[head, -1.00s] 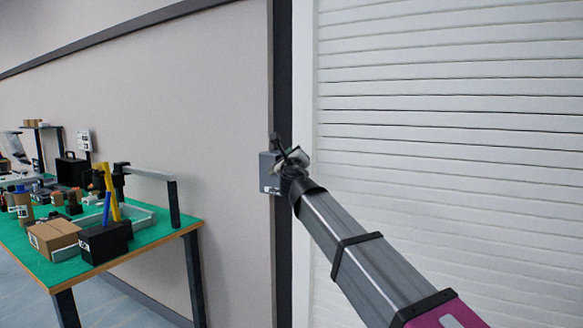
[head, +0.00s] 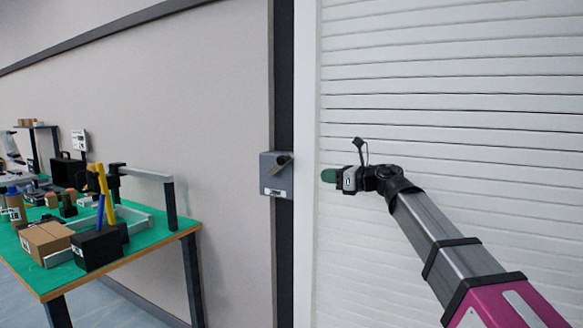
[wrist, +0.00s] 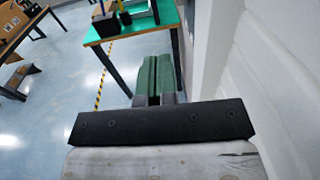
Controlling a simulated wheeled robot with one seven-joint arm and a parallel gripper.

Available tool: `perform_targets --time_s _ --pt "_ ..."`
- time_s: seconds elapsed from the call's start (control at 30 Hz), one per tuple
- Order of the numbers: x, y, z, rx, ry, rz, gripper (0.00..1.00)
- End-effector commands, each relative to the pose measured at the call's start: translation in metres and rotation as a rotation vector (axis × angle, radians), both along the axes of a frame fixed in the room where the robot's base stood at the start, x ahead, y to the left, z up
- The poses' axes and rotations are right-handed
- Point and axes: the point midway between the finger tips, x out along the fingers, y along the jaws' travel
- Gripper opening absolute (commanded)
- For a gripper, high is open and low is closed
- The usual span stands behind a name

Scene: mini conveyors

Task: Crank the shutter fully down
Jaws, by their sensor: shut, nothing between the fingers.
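The white slatted shutter (head: 450,60) fills the right of the head view; its bottom edge is out of view. My gripper (head: 326,175) is to the right of the box, in front of the shutter's left part, apart from the crank. Its green fingers point left and are shut and empty. In the wrist view the green fingers (wrist: 156,75) lie together; the crank is not seen there.
A green-topped table (head: 165,236) with cartons, a black box (head: 97,249) and tools stands at the left by the wall. It also shows in the wrist view (wrist: 168,14). Floor between the table and the shutter looks clear.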

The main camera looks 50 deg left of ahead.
Motion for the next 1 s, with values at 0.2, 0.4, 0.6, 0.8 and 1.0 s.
perform_targets --time_s 0.2,0.4,0.6,0.8,1.0 --pt "-0.001 0.0 -0.004 -0.034 0.029 0.029 0.0" --pt "-0.01 0.029 -0.006 -0.033 0.028 0.029 0.0" --pt "-0.021 0.066 -0.009 -0.032 0.028 0.028 0.0" --pt "-0.03 0.098 -0.005 -0.03 0.026 0.027 0.0" --pt "-0.035 0.113 0.011 -0.03 0.027 0.026 0.0"
